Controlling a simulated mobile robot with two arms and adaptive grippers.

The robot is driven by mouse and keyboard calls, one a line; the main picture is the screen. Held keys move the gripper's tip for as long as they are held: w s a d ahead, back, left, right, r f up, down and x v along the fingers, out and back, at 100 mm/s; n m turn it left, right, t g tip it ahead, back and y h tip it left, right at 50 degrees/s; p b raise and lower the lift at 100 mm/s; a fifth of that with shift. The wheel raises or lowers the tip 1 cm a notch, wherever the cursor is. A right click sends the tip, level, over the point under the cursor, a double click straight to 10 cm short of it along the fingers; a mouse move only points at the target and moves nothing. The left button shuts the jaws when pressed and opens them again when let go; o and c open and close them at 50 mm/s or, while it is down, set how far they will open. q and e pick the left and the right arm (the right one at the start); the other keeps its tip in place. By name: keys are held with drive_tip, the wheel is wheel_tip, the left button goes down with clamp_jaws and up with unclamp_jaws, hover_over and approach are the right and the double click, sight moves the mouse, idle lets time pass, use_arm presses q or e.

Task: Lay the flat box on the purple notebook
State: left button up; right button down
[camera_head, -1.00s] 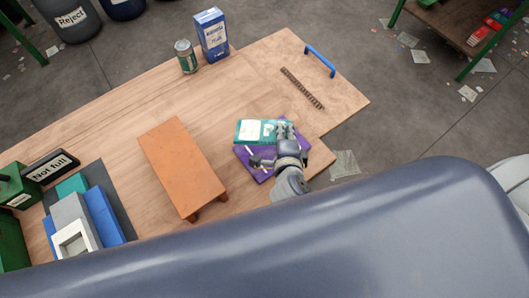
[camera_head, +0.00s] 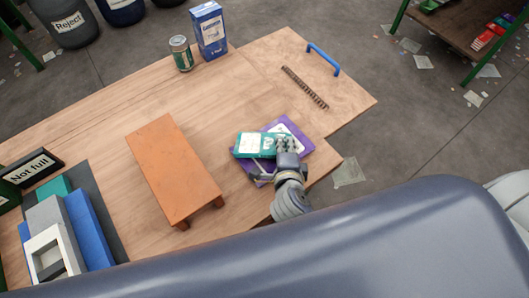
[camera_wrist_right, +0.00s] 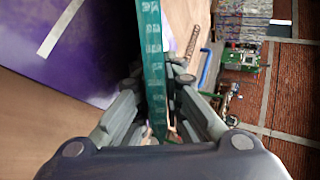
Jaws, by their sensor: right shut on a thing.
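The flat box (camera_head: 252,146), teal with a white label, is over the purple notebook (camera_head: 298,131) on the wooden table. The notebook shows beyond the box's upper right and below its lower edge. My right gripper (camera_head: 285,148) is shut on the box's right end. In the right wrist view, the box (camera_wrist_right: 153,60) shows edge-on between the fingers of the gripper (camera_wrist_right: 160,118), with the notebook (camera_wrist_right: 75,40) to its left. A dark strip lies between them; I cannot tell whether they touch. My left gripper is not in view.
An orange bench-like block (camera_head: 172,172) stands left of the notebook. A spring-like strip (camera_head: 304,87), a blue handle (camera_head: 323,59), a can (camera_head: 180,54) and a blue carton (camera_head: 209,30) are farther back. Grey and blue blocks (camera_head: 70,225) are at left. Table between is clear.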

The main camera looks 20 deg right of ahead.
drive_tip(key=c, duration=1.9)
unclamp_jaws()
drive_tip(key=shift+r, duration=0.1)
drive_tip(key=shift+s+a+r+p, duration=0.1)
drive_tip(key=shift+s+r+p, duration=0.05)
drive_tip(key=shift+s+p, duration=0.15)
drive_tip(key=p+v, duration=0.3)
drive_tip(key=v, duration=0.3)
drive_tip(key=shift+s+a+r, duration=0.15)
drive_tip(key=shift+s+r, duration=0.1)
drive_tip(key=shift+s, duration=0.35)
drive_tip(key=shift+p, duration=0.3)
